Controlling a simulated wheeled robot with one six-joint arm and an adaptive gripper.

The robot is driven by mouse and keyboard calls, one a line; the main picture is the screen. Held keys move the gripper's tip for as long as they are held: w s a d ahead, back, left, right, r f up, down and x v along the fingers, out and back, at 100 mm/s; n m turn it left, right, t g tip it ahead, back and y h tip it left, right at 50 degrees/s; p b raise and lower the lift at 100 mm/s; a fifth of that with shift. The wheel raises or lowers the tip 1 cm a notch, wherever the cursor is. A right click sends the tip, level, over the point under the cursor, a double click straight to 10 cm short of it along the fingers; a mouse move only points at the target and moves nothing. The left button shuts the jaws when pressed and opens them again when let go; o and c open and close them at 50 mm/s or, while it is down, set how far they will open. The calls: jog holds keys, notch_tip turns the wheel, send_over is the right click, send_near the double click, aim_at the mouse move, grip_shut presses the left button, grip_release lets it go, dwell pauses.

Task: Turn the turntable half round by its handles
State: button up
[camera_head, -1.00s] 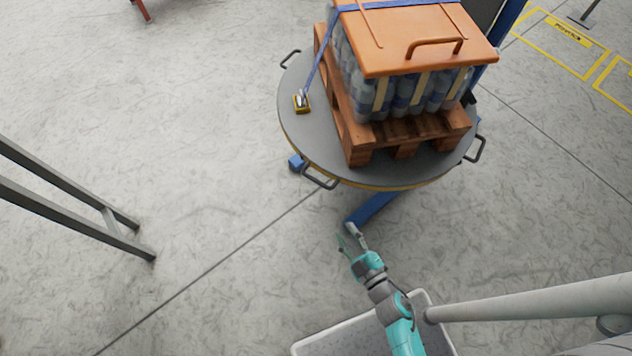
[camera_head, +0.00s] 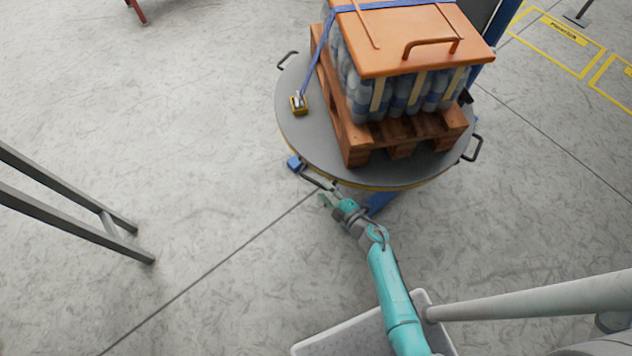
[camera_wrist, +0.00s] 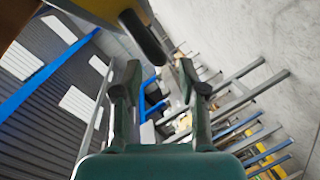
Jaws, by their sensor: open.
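The turntable (camera_head: 312,138) is a round grey disc with a yellow rim, in the upper middle of the head view. Dark loop handles show at its near edge (camera_head: 311,175), right edge (camera_head: 474,149) and far left edge (camera_head: 286,60). My gripper (camera_head: 328,193) is open, close beside the near handle, and partly overlaps it in the picture. In the wrist view my open fingers (camera_wrist: 160,88) have no handle between them. A dark bar, apparently the handle (camera_wrist: 146,38), lies just beyond the fingertips at the top. Contact cannot be told.
A wooden pallet (camera_head: 357,153) with bottles under an orange cover (camera_head: 410,45) stands on the turntable. A blue post stands behind at right, a grey frame (camera_head: 75,212) at left. The floor between is clear.

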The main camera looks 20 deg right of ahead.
aim_at(316, 181)
jog(key=x, duration=0.5)
jog(key=shift+w+a+f, duration=0.1)
jog(key=shift+w+a, duration=0.05)
jog(key=shift+w, duration=0.2)
grip_shut()
